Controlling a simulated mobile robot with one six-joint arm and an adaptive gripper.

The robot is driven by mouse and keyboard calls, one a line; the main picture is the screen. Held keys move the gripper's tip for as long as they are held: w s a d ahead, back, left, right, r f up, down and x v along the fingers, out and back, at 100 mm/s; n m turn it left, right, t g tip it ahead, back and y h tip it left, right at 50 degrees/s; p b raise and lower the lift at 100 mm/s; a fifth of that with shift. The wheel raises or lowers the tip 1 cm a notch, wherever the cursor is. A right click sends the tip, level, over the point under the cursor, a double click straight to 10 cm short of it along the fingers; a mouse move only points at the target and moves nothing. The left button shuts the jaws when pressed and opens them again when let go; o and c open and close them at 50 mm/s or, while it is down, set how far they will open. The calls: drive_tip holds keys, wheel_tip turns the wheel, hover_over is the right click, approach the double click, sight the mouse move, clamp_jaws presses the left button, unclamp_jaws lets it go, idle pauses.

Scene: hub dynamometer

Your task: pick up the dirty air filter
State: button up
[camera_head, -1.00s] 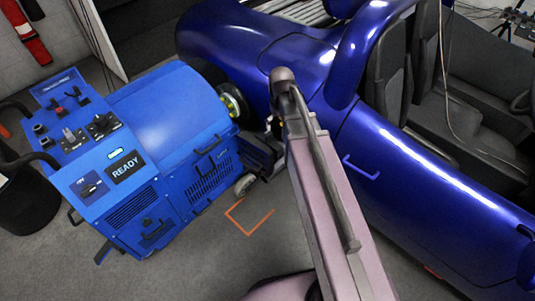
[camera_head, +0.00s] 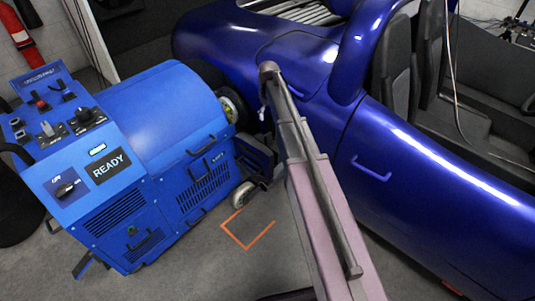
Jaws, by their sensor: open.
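I cannot make out a dirty air filter in the head view. The blue dynamometer unit (camera_head: 165,115) stands at the left, with a dark vent grille (camera_head: 113,212), a handled panel (camera_head: 145,243) low on its front and a slatted side panel (camera_head: 205,185). My arm (camera_head: 315,185) rises from the bottom edge to a dark rounded joint near the car's side. My gripper is not visible; the arm beyond that joint is hidden or too small to tell.
A glossy blue open car (camera_head: 420,180) fills the right side, close to my arm. A caster wheel (camera_head: 243,195) sticks out near the unit. Grey floor with an orange corner mark (camera_head: 247,240) is clear between them. A READY display (camera_head: 108,167) faces up.

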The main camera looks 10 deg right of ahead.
sight(269, 134)
idle(0.3)
wheel_tip(269, 134, down, 9)
drive_tip(key=b, duration=0.8)
drive_tip(key=shift+r+b, duration=0.2)
drive_tip(key=shift+b, duration=0.1)
drive_tip(key=shift+f, duration=0.1)
drive_tip(key=shift+f+b, duration=2.5)
drive_tip(key=shift+b, duration=0.1)
clamp_jaws()
drive_tip(key=shift+r, duration=0.25)
